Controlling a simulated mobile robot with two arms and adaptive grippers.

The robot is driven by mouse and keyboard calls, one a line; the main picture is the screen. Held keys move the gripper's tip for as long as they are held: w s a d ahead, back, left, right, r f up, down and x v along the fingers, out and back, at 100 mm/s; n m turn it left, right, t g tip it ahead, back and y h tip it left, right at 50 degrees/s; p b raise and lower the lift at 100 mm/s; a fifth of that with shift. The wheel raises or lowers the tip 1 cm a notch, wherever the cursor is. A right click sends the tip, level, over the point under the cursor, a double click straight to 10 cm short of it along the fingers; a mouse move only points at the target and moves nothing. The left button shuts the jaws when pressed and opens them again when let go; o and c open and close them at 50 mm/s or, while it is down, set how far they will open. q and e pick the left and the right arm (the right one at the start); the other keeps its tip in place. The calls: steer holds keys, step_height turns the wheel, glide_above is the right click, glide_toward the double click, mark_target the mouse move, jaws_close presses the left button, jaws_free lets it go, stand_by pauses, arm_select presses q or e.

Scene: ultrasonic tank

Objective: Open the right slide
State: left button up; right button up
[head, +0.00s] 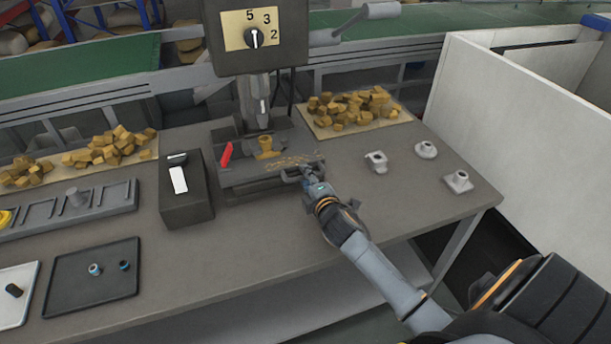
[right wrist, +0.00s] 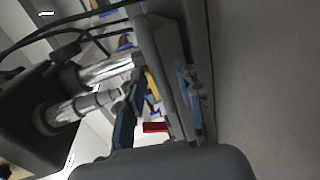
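The grey slide fixture (head: 258,180) sits under the machine column at the table's middle, with a yellow-brown part (head: 268,147) and loose chips on it. A grey bar handle (head: 291,176) is at its right front. A red lever (head: 226,154) stands at its left. My right gripper (head: 309,174) is at the handle end. In the right wrist view its two blue fingers (right wrist: 158,108) are apart, with a grey bar (right wrist: 168,75) and a red piece (right wrist: 155,127) showing between them. Whether a finger touches the bar is unclear. My left gripper is out of view.
A control box with a dial (head: 254,38) hangs above the fixture. A dark box with a white switch (head: 187,192) stands to its left. Grey parts (head: 377,162) lie to the right. A dark tray (head: 92,278) is at front left. The front middle table is clear.

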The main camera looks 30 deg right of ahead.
steer(key=shift+w+d+f, duration=0.1)
steer(key=shift+w+f, duration=0.05)
steer(key=shift+w, duration=0.5)
steer(key=shift+c, duration=1.1)
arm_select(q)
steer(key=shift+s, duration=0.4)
arm_select(e)
jaws_close()
steer(key=shift+s, duration=0.1)
